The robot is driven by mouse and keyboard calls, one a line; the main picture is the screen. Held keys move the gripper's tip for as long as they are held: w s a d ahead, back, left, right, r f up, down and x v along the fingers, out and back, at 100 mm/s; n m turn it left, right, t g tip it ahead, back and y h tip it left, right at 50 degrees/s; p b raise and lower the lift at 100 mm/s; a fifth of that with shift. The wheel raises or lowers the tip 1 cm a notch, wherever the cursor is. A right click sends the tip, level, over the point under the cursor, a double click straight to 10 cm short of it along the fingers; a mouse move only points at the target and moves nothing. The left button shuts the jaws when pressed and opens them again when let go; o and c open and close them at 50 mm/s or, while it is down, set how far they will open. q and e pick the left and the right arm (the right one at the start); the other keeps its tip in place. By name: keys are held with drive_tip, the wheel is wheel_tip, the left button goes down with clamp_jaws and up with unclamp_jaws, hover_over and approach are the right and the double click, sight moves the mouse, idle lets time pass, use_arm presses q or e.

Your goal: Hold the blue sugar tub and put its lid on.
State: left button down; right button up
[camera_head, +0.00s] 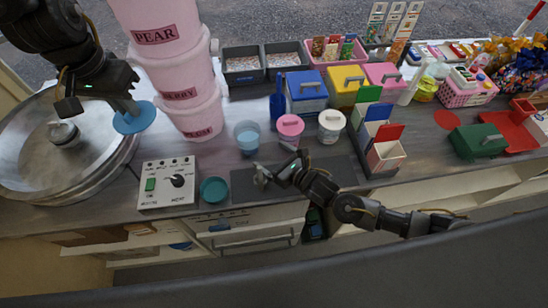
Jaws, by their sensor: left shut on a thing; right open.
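The blue sugar tub (247,140) stands upright on the counter without a lid on it, left of a pink tub. My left gripper (124,104) is shut on the flat, round blue lid (134,119) and holds it over the right edge of the big steel pan, well left of the tub. The exact grip is hard to make out. My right gripper (274,173) is open and empty, low over the dark mat in front of the tub and a little to its right. It is apart from the tub.
Tall pink stacked buckets (180,70) rise between the lid and the tub. A control box (167,183) and teal round dish (214,190) are at front left.

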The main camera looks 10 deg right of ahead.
sight(256, 146)
use_arm(q)
wheel_tip(256, 146, down, 6)
drive_tip(key=b, duration=0.5)
use_arm(e)
drive_tip(key=x, duration=0.9)
drive_tip(key=shift+w+a+f, duration=0.15)
drive_tip(key=shift+w+f, duration=0.05)
drive_tip(key=shift+w, duration=0.05)
use_arm(q)
drive_tip(key=shift+f+b, duration=0.3)
drive_tip(key=shift+b, duration=0.2)
use_arm(e)
drive_tip(key=shift+x, duration=0.8)
drive_tip(key=shift+r, duration=0.1)
drive_tip(key=shift+c, duration=0.2)
drive_tip(key=c, duration=0.6)
drive_tip(key=shift+r, duration=0.2)
use_arm(q)
drive_tip(key=shift+r+p, duration=0.6)
drive_tip(key=shift+r, duration=0.05)
use_arm(e)
drive_tip(key=shift+r, duration=0.6)
